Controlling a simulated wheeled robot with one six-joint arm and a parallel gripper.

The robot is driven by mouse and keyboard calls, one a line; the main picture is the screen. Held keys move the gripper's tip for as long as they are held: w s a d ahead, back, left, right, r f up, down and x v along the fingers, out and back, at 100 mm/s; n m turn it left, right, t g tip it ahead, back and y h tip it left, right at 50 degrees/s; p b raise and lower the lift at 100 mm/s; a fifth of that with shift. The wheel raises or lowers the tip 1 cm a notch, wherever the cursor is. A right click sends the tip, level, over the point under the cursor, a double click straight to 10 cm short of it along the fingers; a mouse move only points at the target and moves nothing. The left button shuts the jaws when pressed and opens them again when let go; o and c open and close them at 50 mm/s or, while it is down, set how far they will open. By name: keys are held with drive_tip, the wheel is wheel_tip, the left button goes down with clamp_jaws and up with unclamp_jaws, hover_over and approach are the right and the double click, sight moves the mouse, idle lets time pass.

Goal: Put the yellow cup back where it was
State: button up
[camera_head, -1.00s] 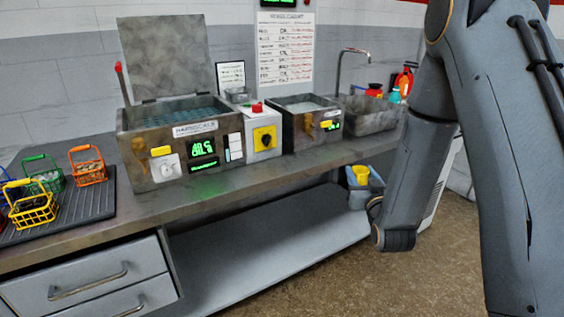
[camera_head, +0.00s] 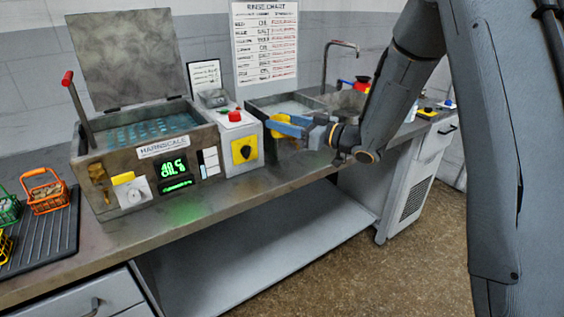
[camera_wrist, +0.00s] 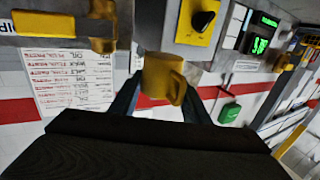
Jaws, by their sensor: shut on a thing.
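The yellow cup (camera_wrist: 163,78), a small mug with a handle, is between the two dark fingers of my gripper (camera_wrist: 160,95) in the wrist view. In the head view, my gripper (camera_head: 286,125) has blue fingers and is shut on the cup (camera_head: 279,117), of which only a small yellow part shows. The gripper points left in front of the smaller tank (camera_head: 262,105), close to the control box (camera_head: 236,135) with the yellow dial. I cannot tell the exact gap between cup and tank.
A large bath (camera_head: 150,150) with a raised lid stands left on the bench (camera_head: 225,197). Wire baskets, one orange (camera_head: 44,192), stand on a ribbed black mat (camera_head: 45,240) at far left. A sink with a tap (camera_head: 340,50) is behind my arm. The bench front strip is clear.

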wheel_tip(320, 180, down, 14)
drive_tip(key=shift+d+r+p, duration=0.15)
drive_tip(key=shift+r+p, duration=0.1)
drive_tip(key=shift+p, duration=1)
drive_tip(key=shift+f, duration=0.1)
drive_tip(key=shift+f, duration=0.1)
drive_tip(key=o, duration=1.2)
